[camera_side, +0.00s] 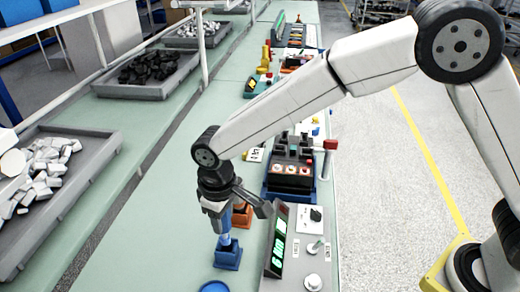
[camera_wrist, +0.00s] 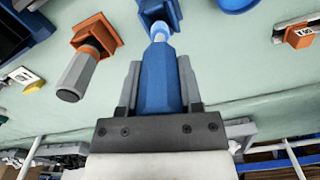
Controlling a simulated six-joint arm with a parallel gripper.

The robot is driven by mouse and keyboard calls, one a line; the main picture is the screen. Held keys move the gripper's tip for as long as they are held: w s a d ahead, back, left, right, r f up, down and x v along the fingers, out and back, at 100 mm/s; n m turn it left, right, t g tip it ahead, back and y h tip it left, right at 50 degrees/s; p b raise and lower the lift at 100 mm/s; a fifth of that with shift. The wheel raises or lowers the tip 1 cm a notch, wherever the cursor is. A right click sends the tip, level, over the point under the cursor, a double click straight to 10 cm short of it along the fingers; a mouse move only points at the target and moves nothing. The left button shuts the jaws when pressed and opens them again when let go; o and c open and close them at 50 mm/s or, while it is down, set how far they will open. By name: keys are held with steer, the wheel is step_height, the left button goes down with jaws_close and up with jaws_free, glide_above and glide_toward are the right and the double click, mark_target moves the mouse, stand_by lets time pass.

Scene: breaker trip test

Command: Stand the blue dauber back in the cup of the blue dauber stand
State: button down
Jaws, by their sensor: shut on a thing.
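My gripper (camera_side: 220,208) is shut on the blue dauber (camera_side: 226,239) and holds it nearly upright, tip down. In the wrist view the dauber's blue handle (camera_wrist: 160,80) lies between the two grey fingers. Its pale tip (camera_wrist: 158,33) points at the blue dauber stand (camera_wrist: 172,10). In the side view the stand (camera_side: 228,258) is on the green bench directly below my gripper. The dauber's lower end meets the top of the stand in the picture. I cannot tell whether the tip is inside the cup or just above it.
An orange stand (camera_wrist: 100,32) holds a grey-handled dauber (camera_wrist: 76,78) close beside. A blue round dish (camera_side: 213,287) lies in front. A grey panel with green displays (camera_side: 278,250) stands just right. A breaker unit (camera_side: 290,178) sits behind.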

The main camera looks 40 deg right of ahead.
mark_target(225, 237)
steer(key=shift+f, duration=3.05)
stand_by(0.5)
steer(key=shift+c, duration=0.9)
jaws_free()
steer(key=shift+r, duration=3.9)
